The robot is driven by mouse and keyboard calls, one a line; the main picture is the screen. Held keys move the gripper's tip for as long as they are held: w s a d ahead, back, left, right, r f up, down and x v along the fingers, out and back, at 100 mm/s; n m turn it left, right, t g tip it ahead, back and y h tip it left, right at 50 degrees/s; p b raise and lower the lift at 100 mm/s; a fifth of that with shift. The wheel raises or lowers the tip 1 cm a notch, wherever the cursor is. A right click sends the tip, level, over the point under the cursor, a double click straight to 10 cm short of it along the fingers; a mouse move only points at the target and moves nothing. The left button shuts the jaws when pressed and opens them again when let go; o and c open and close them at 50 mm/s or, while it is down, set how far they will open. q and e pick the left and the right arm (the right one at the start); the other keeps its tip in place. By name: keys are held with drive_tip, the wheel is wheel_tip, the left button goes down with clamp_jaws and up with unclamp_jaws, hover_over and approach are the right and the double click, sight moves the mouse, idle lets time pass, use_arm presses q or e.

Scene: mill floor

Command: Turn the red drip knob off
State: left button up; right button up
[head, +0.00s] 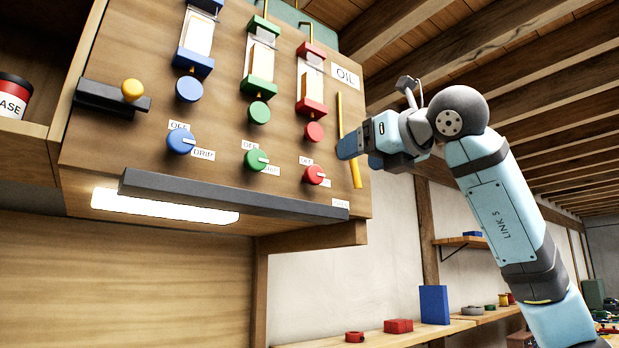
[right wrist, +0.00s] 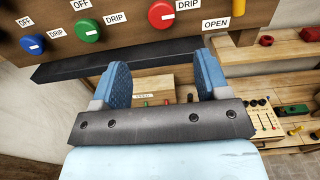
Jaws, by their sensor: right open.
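The red drip knob (head: 314,175) is on the lower right of the wooden oil panel (head: 225,110). Its white mark points right, toward the DRIP label side. It also shows at the top of the right wrist view (right wrist: 161,14), beyond the fingers and above the gap between them. My right gripper (head: 352,149) is by the panel's right edge, up and right of the knob, near the yellow bar. In the right wrist view its two blue fingers (right wrist: 163,68) are apart with nothing held between them. My left gripper is not in view.
A blue knob (head: 181,141) and a green knob (head: 256,160) sit left of the red one. A dark rail (head: 220,192) runs along the panel's lower edge. A yellow bar (head: 349,140) stands right of the red knob. Below is a shelf with red and blue blocks (head: 433,305).

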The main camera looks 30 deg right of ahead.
sight(317, 172)
drive_tip(key=w, duration=0.4)
drive_tip(key=w+p, duration=0.1)
drive_tip(key=w, duration=0.3)
drive_tip(key=w+a+p, duration=0.1)
drive_tip(key=w, duration=0.3)
drive_tip(key=shift+w+r, duration=0.15)
drive_tip(key=shift+w+p, duration=0.3)
drive_tip(key=shift+w, duration=0.25)
drive_tip(key=c, duration=0.9)
